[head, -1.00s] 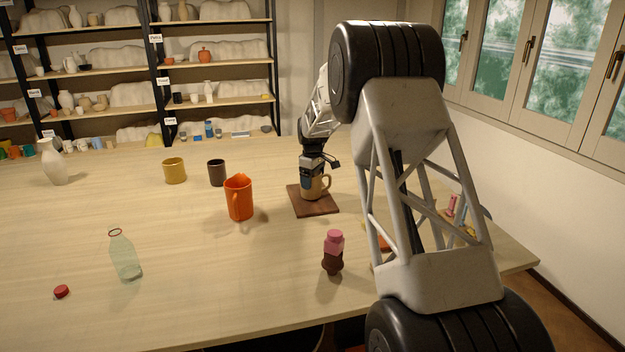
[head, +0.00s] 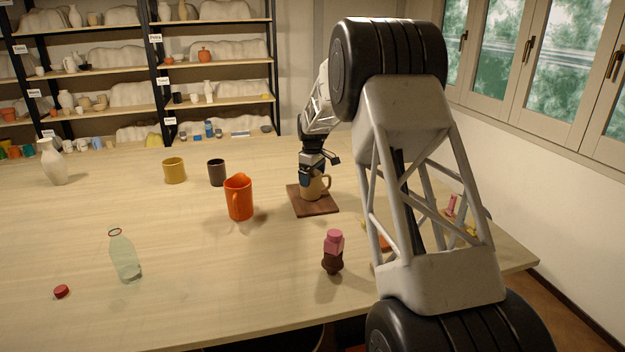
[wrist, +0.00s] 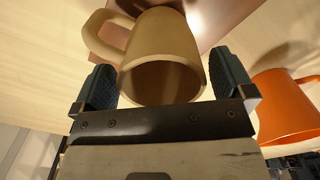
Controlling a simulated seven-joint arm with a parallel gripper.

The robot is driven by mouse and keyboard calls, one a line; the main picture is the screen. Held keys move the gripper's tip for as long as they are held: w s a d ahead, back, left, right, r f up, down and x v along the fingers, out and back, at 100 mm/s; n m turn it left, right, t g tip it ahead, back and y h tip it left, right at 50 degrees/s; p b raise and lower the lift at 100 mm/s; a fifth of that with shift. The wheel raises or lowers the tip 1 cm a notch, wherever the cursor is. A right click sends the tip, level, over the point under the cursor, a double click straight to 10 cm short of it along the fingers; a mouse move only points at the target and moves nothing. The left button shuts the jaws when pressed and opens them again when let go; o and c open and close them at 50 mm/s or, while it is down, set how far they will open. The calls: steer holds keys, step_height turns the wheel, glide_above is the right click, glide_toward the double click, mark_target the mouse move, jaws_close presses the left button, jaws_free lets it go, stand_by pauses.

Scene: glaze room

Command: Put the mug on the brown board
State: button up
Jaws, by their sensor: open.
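The tan mug (head: 315,187) stands upright on the brown board (head: 318,208) near the middle of the table. In the wrist view the mug (wrist: 163,62) shows its open mouth toward me, with its handle at the left and the board (wrist: 222,18) behind it. My gripper (head: 311,174) is at the mug's top. In the wrist view its two fingers (wrist: 166,85) are spread on either side of the rim, with a small visible gap at each side. Part of the mug is hidden behind my gripper in the head view.
An orange pitcher (head: 240,200) stands left of the board, with a dark cup (head: 217,172) and a mustard mug (head: 174,170) behind it. A pink and brown bottle (head: 333,252) stands in front. A clear bottle (head: 124,256) and red cap (head: 61,291) are at the front left.

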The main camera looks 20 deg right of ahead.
step_height(320, 180, up, 11)
stand_by(0.5)
steer(key=shift+f, duration=0.1)
stand_by(0.5)
steer(key=s+a+r+m, duration=0.2)
steer(key=s+r, duration=0.1)
steer(key=s, duration=0.8)
steer(key=s+a+r+m+t, duration=0.15)
steer(key=s+r, duration=0.25)
steer(key=s, duration=0.7)
steer(key=s+a+r+m, duration=0.1)
steer(key=s+a+r, duration=0.15)
steer(key=s, duration=0.85)
steer(key=s+a+f+m, duration=0.1)
steer(key=s+f, duration=0.2)
steer(key=s, duration=0.8)
steer(key=s+f+m, duration=0.2)
steer(key=s, duration=0.9)
steer(key=s+a+f+m+t, duration=0.1)
steer(key=s+f, duration=0.2)
steer(key=s, duration=0.8)
steer(key=shift+a+f+m, duration=0.3)
steer(key=shift+f+m, duration=0.05)
